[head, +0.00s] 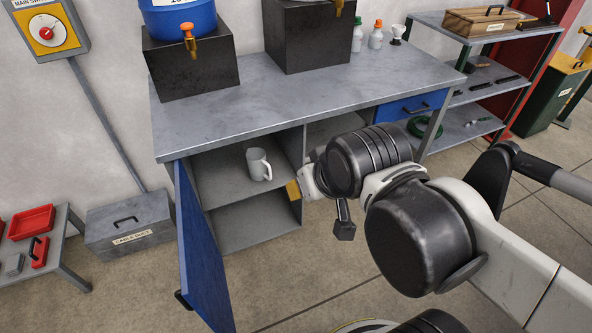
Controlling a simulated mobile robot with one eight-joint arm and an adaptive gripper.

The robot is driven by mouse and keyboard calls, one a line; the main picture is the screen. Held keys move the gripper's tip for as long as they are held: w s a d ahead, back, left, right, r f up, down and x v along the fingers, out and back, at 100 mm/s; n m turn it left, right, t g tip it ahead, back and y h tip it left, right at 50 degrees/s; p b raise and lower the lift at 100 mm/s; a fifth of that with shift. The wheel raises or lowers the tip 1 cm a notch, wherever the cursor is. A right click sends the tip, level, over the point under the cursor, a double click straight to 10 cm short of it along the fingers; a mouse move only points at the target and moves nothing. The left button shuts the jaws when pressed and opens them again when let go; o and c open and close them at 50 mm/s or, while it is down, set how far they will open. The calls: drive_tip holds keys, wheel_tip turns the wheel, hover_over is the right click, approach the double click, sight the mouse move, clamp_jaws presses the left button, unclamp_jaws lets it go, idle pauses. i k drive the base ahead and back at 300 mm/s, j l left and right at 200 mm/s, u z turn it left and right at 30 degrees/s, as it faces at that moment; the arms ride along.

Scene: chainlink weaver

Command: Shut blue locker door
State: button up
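The blue locker door (201,254) stands wide open at the lower left. It is hinged at the left side of the grey locker (216,242) under the workbench and swings out toward me. A white mug (258,164) stands on the locker's upper shelf; the lower compartment looks empty. My gripper (294,189) is in front of the locker's right side, to the right of the door and clear of it. Only a small yellowish tip and a white part show beyond my dark wrist. My arm hides the rest, and I cannot tell its opening.
The workbench top (300,104) overhangs the locker. A grey box (130,222) and a low table (60,247) with red trays stand left of the door. A blue drawer (405,106) and metal shelves (470,92) are right. The floor before the locker is clear.

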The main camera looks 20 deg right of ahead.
sight(205, 290)
drive_tip(key=j+z, duration=0.5)
drive_tip(key=j, duration=1.55)
drive_tip(key=k+j+z, duration=0.1)
drive_tip(key=k+j, duration=0.9)
drive_tip(key=k, duration=0.25)
drive_tip(key=z, duration=0.05)
